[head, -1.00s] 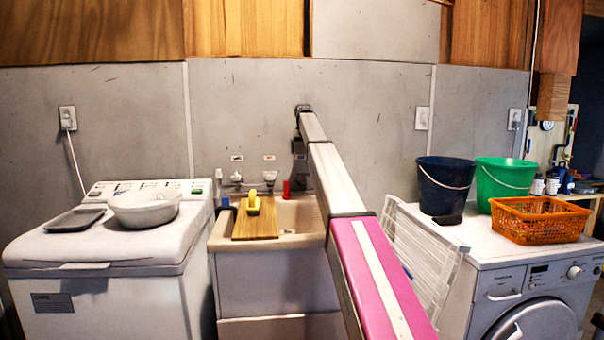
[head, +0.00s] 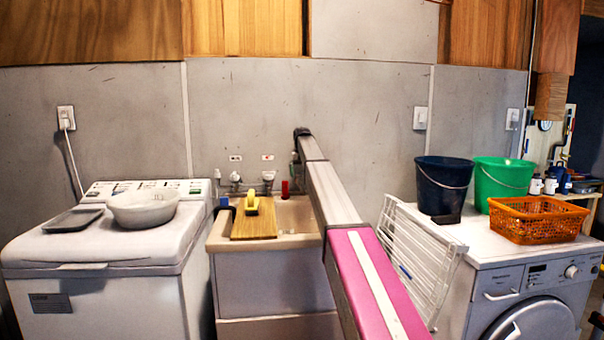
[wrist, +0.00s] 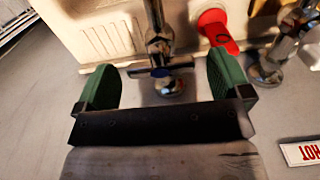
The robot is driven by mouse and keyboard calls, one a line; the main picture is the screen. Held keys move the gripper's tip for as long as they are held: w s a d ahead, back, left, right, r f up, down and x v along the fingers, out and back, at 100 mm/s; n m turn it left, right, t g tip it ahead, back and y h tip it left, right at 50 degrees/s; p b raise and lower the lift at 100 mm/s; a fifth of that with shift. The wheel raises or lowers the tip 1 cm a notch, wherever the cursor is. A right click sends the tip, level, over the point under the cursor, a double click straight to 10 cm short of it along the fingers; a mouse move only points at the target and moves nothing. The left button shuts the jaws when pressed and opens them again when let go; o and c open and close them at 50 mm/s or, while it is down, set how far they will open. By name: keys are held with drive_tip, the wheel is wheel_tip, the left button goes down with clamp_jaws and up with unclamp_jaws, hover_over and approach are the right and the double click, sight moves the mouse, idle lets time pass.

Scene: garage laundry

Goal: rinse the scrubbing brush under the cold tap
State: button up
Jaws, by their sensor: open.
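The scrubbing brush (head: 251,206), seen as a small yellow shape, lies on a wooden board (head: 255,228) across the left of the sink (head: 300,240). My gripper (wrist: 162,78) is open and empty, with green finger pads. In the wrist view, a chrome tap (wrist: 160,45) with a bar handle stands between and beyond the fingers; I cannot tell whether they touch it. A second chrome tap (wrist: 285,45) is at the right, near a HOT label (wrist: 302,152). In the head view, my arm hides the tap at my gripper, and two other taps show (head: 235,181) (head: 268,181).
A red object (wrist: 215,28) stands between the taps, close to my gripper. A top-loading washer (head: 110,250) with a bowl (head: 142,208) is at left. A white rack (head: 415,260), two buckets (head: 443,185) (head: 503,183) and an orange basket (head: 537,220) are at right.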

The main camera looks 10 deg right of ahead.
drive_tip(key=c, duration=0.9)
drive_tip(key=shift+c, duration=0.2)
drive_tip(key=shift+n, duration=1.7)
drive_tip(key=o, duration=0.9)
drive_tip(key=shift+o, duration=0.2)
drive_tip(key=shift+r, duration=0.1)
